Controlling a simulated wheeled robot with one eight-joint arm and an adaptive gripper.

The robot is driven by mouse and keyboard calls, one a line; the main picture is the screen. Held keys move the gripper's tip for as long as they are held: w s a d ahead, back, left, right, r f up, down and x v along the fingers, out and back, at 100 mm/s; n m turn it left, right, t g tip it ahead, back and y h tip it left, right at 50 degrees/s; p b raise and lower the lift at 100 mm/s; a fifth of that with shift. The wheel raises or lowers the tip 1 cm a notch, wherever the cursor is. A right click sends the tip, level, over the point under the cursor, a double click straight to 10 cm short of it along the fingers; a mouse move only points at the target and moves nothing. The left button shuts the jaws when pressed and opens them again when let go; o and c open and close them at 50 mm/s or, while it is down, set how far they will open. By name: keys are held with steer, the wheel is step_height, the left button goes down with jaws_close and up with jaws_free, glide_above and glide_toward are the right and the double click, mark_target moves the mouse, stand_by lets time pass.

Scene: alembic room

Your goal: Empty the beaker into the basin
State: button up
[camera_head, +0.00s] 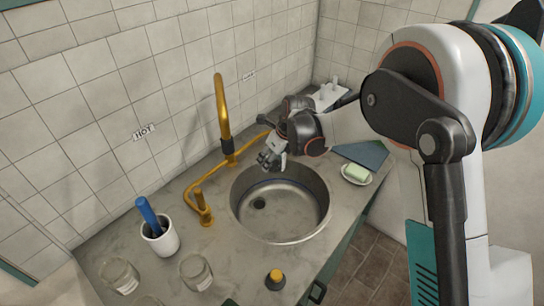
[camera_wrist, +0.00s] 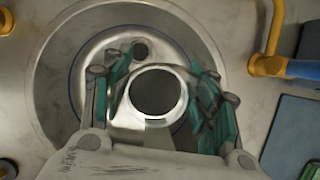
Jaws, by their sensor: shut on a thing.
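My gripper (camera_head: 272,158) hangs over the far edge of the basin (camera_head: 300,226). In the wrist view my gripper (camera_wrist: 163,70) has its green-padded fingers on both sides of a clear, round-rimmed beaker (camera_wrist: 179,110) and is shut on it. The beaker's round opening looks dark. I cannot tell its contents or exact tilt. In the wrist view the steel basin (camera_wrist: 62,70) lies behind the beaker, and the drain (camera_wrist: 141,50) shows just past its rim. In the head view the beaker is mostly hidden by my gripper.
A brass tap (camera_head: 223,115) rises behind the basin, with a brass valve (camera_head: 202,208) at left. A white cup (camera_head: 160,240) holds a blue-handled tool. Glass vessels (camera_head: 196,272) (camera_head: 120,276) and a yellow-topped item (camera_head: 275,279) stand in front. A soap dish (camera_head: 356,174) lies right.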

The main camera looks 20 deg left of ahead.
steer(key=s+f+b, duration=0.4)
steer(key=s+f, duration=0.1)
steer(key=s, duration=0.1)
steer(key=shift+s+d+f+b, duration=0.25)
steer(key=shift+f+b, duration=0.15)
stand_by(0.4)
steer(key=y+b, duration=0.1)
steer(key=g+y+b, duration=0.1)
steer(key=shift+s+a+f+m+g+y, duration=0.1)
steer(key=shift+f+m+g+y, duration=0.05)
steer(key=shift+m+g+y, duration=0.2)
stand_by(0.4)
steer(key=shift+b, duration=0.35)
